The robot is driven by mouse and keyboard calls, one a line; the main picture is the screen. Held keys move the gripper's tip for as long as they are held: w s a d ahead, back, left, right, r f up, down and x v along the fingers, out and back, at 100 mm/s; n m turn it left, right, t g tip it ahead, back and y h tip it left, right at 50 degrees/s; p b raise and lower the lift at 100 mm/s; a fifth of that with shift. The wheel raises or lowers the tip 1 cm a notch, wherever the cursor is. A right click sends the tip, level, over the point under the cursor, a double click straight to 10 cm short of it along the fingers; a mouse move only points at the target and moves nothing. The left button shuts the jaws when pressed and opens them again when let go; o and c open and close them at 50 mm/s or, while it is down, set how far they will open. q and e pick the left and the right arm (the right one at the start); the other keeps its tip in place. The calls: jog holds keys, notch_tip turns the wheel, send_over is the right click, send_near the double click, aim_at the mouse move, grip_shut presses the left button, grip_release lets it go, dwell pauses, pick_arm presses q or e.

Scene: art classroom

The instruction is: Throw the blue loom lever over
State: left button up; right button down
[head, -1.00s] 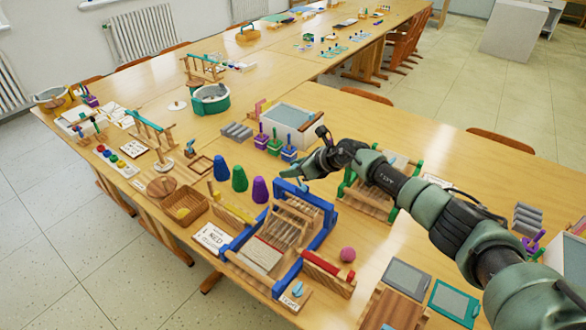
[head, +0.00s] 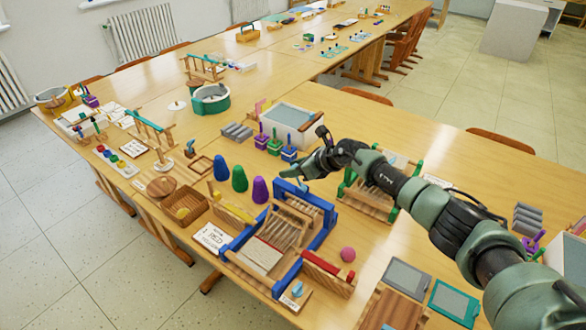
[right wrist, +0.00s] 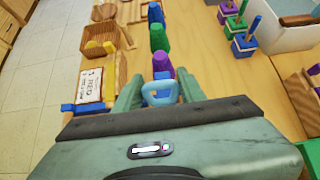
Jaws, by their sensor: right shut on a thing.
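The blue-framed loom (head: 320,235) stands on the near table, with tan wooden slats and pale threads in it. My right gripper (head: 303,178) is at the top of its back left side. In the right wrist view, the right gripper (right wrist: 160,92) is shut on a light blue loop-shaped handle (right wrist: 160,98), which I take as the blue loom lever. The lever's lower part is hidden behind the gripper body. My left gripper is out of view.
Blue, green and purple cones (head: 240,179) stand left of the loom. A lettered card (head: 212,236) and a wooden box (head: 184,207) lie farther left. A green-framed loom (head: 370,198) stands to the right, under my arm. A pink ball (head: 347,254) sits nearby.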

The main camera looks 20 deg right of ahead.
jog(key=shift+a, duration=0.2)
jog(key=c, duration=1.1)
grip_release()
jog(key=shift+c, duration=0.2)
jog(key=o, duration=0.3)
jog(key=shift+a+f, duration=0.1)
jog(key=shift+w, duration=0.2)
jog(key=shift+s+d+r, duration=0.3)
jog(key=shift+s+d, duration=0.05)
jog(key=shift+d, duration=0.05)
jog(key=v, duration=0.6)
jog(key=shift+s+r+b, duration=0.2)
jog(key=shift+s+b, duration=0.05)
jog(key=shift+b, duration=0.15)
